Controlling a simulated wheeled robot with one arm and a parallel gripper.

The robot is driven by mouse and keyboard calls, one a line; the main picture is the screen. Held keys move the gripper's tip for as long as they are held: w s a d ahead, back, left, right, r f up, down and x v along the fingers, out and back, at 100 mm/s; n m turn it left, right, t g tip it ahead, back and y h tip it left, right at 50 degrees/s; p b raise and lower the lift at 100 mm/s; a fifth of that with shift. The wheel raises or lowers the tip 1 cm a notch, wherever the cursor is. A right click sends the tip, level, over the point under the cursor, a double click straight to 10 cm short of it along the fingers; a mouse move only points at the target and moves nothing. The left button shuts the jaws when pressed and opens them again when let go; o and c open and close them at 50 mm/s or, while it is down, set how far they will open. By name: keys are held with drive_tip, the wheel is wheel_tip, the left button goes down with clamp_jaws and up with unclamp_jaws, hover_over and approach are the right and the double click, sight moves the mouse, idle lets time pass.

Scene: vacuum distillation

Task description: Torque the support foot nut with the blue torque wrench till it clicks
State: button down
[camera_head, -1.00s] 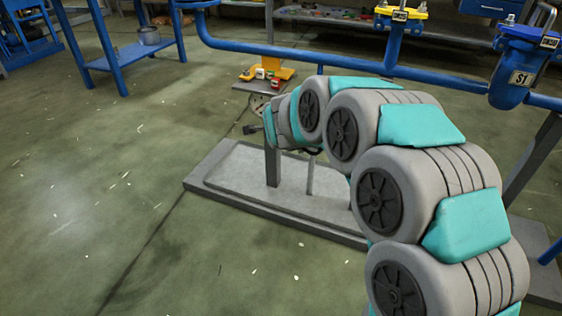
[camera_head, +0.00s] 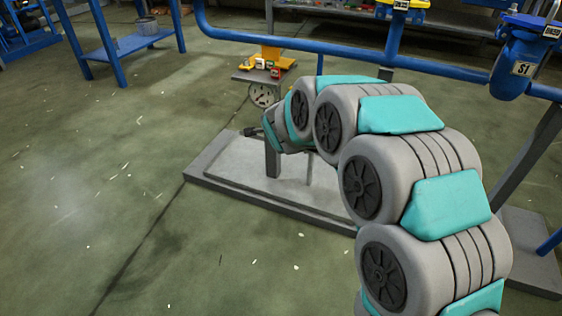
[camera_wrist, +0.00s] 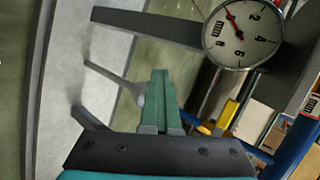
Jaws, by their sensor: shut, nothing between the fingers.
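In the wrist view, the two green fingers of my gripper (camera_wrist: 160,98) are together, with nothing between them. In the head view my arm reaches toward the grey support frame, and its end is too small and hidden to make out the fingers. The frame's pale grey base plate (camera_head: 225,178) lies on the floor, with a grey upright post (camera_head: 272,158) on it; the plate also shows in the wrist view (camera_wrist: 105,55). I cannot pick out the support foot nut or the blue torque wrench in either view.
A round gauge (camera_head: 263,95) with a red needle (camera_wrist: 234,20) is close to my gripper. A small shelf (camera_head: 262,76) carries little coloured objects. A blue pipe (camera_head: 290,42) runs above the frame. A blue table (camera_head: 122,48) stands at back left.

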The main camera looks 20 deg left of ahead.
wheel_tip(320, 180, down, 14)
idle(3.3)
wheel_tip(320, 180, down, 8)
drive_tip(key=shift+r, duration=0.15)
idle(3.6)
